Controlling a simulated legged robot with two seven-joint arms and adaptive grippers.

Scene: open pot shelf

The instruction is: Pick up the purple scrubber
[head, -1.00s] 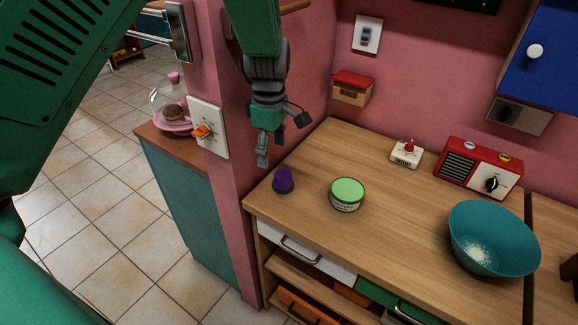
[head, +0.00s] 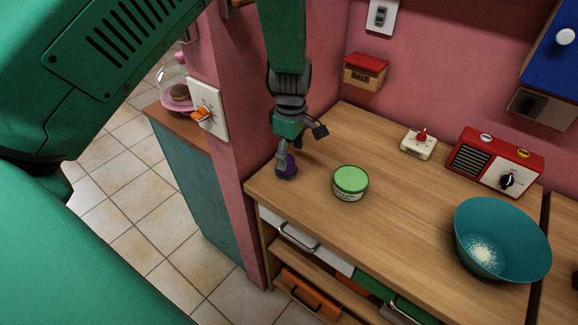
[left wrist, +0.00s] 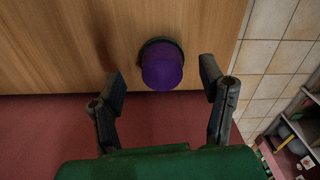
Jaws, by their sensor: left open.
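The purple scrubber (head: 289,170) stands on the left end of the wooden counter, close to its edge; a finger partly covers it in the head view. In the left wrist view the scrubber (left wrist: 162,66) shows its purple top over a dark base. My left gripper (head: 286,158) points down at the scrubber in the head view. In the left wrist view my left gripper (left wrist: 160,85) is open, with a finger on each side of the scrubber's near part and gaps between. My right gripper is not in view.
A green-lidded tub (head: 350,183) stands right of the scrubber. A teal bowl (head: 503,240), a red radio (head: 495,162) and a white timer (head: 418,145) are farther right. The pink wall post (head: 235,150) rises close left of my left gripper.

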